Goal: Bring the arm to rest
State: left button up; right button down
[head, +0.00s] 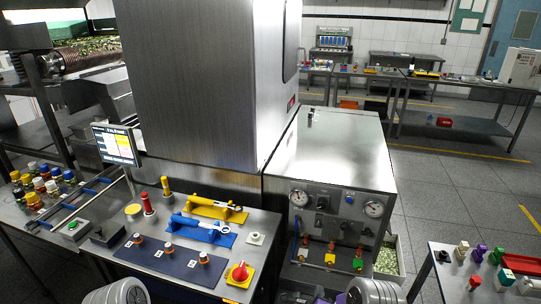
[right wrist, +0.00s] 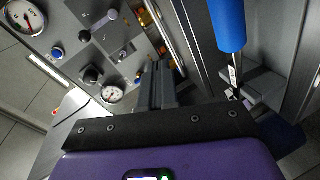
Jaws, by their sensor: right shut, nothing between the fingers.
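My right gripper (right wrist: 162,84) is shut and empty in the right wrist view, its dark fingers together ahead of its purple body. In the head view only a small purple and dark part of it (head: 317,293) shows at the bottom edge, in front of the steel cabinet (head: 343,150). A blue handle (right wrist: 228,24) on a thin metal shaft stands to the right of the fingers, apart from them. Gauges and knobs of the cabinet's front panel (right wrist: 70,55) lie to the left. My left gripper is out of view.
A side table (head: 456,280) at right holds small parts. Floor (head: 440,200) between the tables is clear.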

jog(key=s+a+f+m+g+y+p, duration=0.1)
jog(key=s+m+g, duration=0.3)
jog(key=s, duration=0.6)
jog(key=s+a+f+m+g+y+p, duration=0.1)
jog(key=s+a+m+g+y+p, duration=0.1)
jog(key=s, duration=0.9)
jog(key=s+a+f+m+g+y+p, duration=0.2)
jog(key=s+a+m+g+y, duration=0.2)
jog(key=s+m+g, duration=0.4)
jog(key=s, duration=0.2)
jog(key=shift+s+m, duration=0.3)
jog(key=shift+s, duration=0.1)
jog(key=shift+f, duration=0.1)
